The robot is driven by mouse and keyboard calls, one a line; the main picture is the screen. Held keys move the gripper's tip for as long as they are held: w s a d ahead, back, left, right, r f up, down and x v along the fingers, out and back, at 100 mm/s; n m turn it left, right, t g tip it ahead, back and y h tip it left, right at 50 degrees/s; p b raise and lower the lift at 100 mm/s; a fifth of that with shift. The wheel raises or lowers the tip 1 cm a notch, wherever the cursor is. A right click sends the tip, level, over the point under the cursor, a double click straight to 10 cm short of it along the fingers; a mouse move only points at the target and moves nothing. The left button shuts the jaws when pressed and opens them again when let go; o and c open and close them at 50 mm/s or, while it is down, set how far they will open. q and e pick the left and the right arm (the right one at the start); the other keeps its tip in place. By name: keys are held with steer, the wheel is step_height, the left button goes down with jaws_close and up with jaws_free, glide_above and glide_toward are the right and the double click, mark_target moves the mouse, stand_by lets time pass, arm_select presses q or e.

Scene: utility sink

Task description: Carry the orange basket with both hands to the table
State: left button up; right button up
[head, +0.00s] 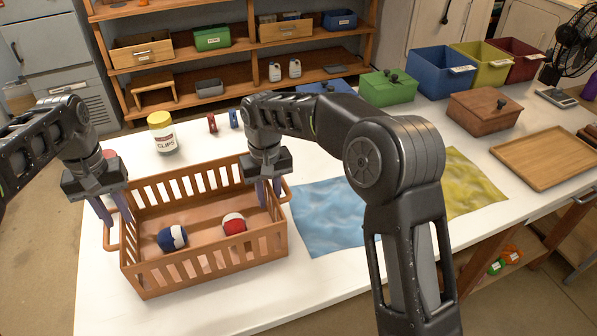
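The orange basket (205,262) has slatted walls and a loop handle at each end. It appears to rest on the white table (330,285). Inside lie a blue-and-white ball (172,238) and a red-and-white ball (234,224). My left gripper (113,208) points down at the left handle (107,238), its two fingers visibly apart. My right gripper (269,191) points down at the right end wall by the right handle (286,188). The fingertips are partly hidden, so I cannot tell whether either gripper is closed on its handle.
A yellow-lidded clips jar (161,133) stands behind the basket. A blue cloth (330,215) and a yellow cloth (468,185) lie to the right. A wooden tray (545,160), brown box (484,112), green box (388,88) and blue bin (440,75) stand farther right.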

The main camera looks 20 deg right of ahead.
mark_target(268, 182)
arm_select(q)
steer(key=shift+r, duration=0.4)
arm_select(e)
steer(key=shift+r, duration=0.1)
step_height(268, 182, up, 7)
steer(key=shift+r, duration=0.2)
stand_by(0.3)
arm_select(q)
steer(key=shift+s, duration=0.1)
arm_select(e)
steer(key=shift+s+f, duration=0.1)
